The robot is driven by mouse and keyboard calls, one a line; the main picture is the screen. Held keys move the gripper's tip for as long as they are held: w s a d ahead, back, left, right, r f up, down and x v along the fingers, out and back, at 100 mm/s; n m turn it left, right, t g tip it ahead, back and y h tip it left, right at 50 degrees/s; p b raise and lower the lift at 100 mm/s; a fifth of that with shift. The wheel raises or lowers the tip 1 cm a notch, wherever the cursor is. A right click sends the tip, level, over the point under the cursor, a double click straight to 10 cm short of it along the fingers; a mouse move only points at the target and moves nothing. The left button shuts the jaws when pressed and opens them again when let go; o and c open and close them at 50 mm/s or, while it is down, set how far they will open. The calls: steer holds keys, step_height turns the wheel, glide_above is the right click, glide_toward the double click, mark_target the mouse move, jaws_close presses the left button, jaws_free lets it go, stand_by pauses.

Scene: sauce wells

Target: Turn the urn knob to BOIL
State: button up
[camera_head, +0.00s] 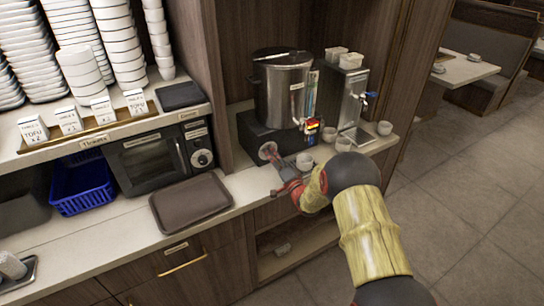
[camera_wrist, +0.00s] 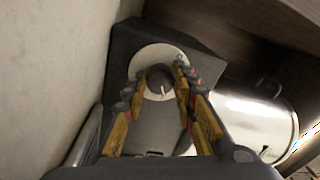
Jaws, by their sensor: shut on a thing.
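The urn (camera_head: 283,95) is a tall steel cylinder on a dark base (camera_head: 250,138) on the counter. Its knob (camera_wrist: 160,77) is dark with a pale pointer line, on a round pale dial plate (camera_wrist: 147,58) on the base's front. The dial (camera_head: 267,152) also shows in the head view, partly behind my gripper. My gripper (camera_wrist: 160,73) has one finger on each side of the knob and is shut on it. My gripper (camera_head: 279,172) reaches the base front from the lower right in the head view. Dial lettering is too small to read.
White cups (camera_head: 305,161) stand on the counter close to my gripper. A steel dispenser (camera_head: 345,95) with a blue-handled tap stands right of the urn. A brown tray (camera_head: 188,202) and a dark microwave (camera_head: 150,160) are on the left. The aisle floor (camera_head: 470,190) is clear.

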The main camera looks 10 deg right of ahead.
steer(key=shift+f+m, duration=0.15)
steer(key=shift+m, duration=0.25)
steer(key=o, duration=1)
steer(key=shift+o, duration=0.8)
steer(key=v, duration=1.2)
